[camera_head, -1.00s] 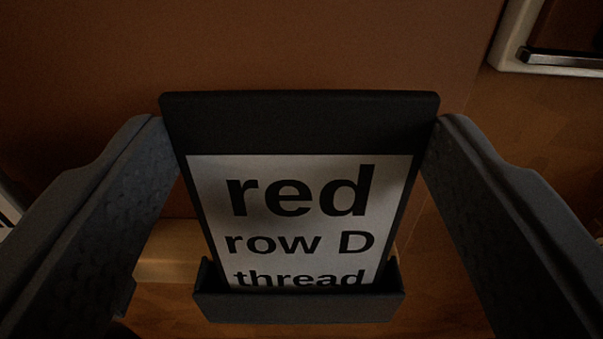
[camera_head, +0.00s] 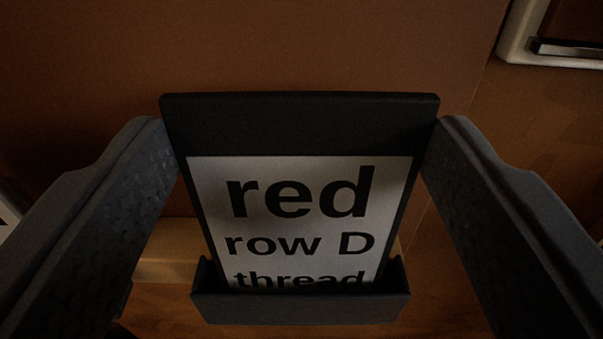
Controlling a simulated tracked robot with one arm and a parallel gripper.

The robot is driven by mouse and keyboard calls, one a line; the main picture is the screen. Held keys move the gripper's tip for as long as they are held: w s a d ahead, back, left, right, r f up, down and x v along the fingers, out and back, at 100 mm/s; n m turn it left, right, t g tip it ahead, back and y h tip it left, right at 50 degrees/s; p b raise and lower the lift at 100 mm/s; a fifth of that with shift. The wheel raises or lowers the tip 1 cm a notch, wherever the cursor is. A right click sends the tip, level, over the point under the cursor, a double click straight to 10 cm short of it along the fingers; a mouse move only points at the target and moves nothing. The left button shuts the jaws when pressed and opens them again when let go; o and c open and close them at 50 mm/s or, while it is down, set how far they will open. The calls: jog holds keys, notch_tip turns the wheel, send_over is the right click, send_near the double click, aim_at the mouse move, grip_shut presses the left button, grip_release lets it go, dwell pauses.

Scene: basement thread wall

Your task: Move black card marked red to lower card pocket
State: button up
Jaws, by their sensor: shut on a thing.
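The black card (camera_head: 300,124) carries a white label reading "red", "row D", "thread". It stands in the middle of the view, its top edge toward the wall. My gripper (camera_head: 300,128) is shut on the card, one finger against each side edge near its top. The card's lower end is inside or behind a dark card pocket (camera_head: 300,308), whose front lip hides the bottom of the label. I cannot tell how deep the card sits in the pocket, or whether this is the lower one.
A brown panel (camera_head: 300,45) fills the background above the card. A pale frame with a dark metal bar (camera_head: 565,48) is at the upper right. A light wooden ledge (camera_head: 168,262) runs behind the pocket. A white-edged thing (camera_head: 8,212) shows at the left edge.

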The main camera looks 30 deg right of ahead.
jog(key=o, duration=0.8)
jog(key=v, duration=1.3)
jog(key=shift+s+a, duration=0.25)
jog(key=shift+s, duration=0.05)
